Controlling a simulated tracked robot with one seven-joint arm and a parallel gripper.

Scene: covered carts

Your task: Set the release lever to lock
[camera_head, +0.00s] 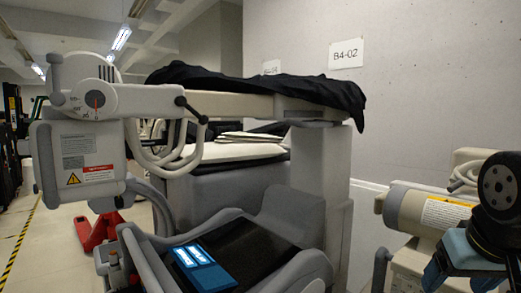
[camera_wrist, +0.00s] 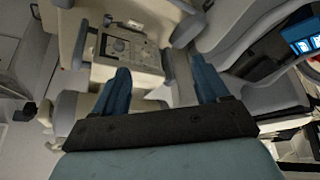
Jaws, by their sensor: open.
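A short black lever with round ends (camera_head: 191,110) sticks out of the side of the beige machine arm (camera_head: 150,101) in the head view. It slants down to the right. Left of it is a round dial with a red mark (camera_head: 95,100). I cannot read any lock marking, and cannot tell for sure that this is the release lever. My gripper (camera_head: 461,272) is at the lower right of the head view, far from that lever. In the wrist view my gripper (camera_wrist: 162,78) has its blue fingers apart with nothing held between them.
A black cloth (camera_head: 260,85) drapes the machine's top. A screen (camera_head: 204,267) lights its lower front. A beige cylinder unit (camera_head: 425,210) stands beside my gripper. A red pallet jack (camera_head: 96,232) stands behind. The wrist view shows a control panel (camera_wrist: 130,49). Floor at left looks open.

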